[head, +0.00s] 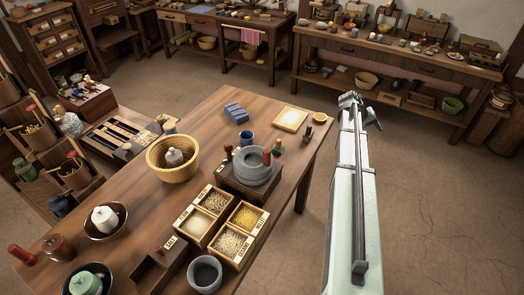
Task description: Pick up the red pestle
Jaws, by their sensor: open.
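A dark red, rod-like thing (20,254) at the table's lower left edge could be the red pestle. Another upright red piece (267,158) stands at the grey stone quern (250,170), and a small dark red-topped one (228,153) stands just left of it. I cannot tell for sure which is the pestle. My gripper (362,103) is at the far end of my arm, right of the table and over the floor, apart from all of these. It is open, with nothing seen in it; its fingers are small and partly hidden.
The wooden table (205,120) holds a yellow basket (172,158), a box of grains (205,226), a grey bowl (205,273), a blue cup (246,138) and a pale square board (290,119). Its back left is mostly clear. Laden benches stand behind; the floor between is open.

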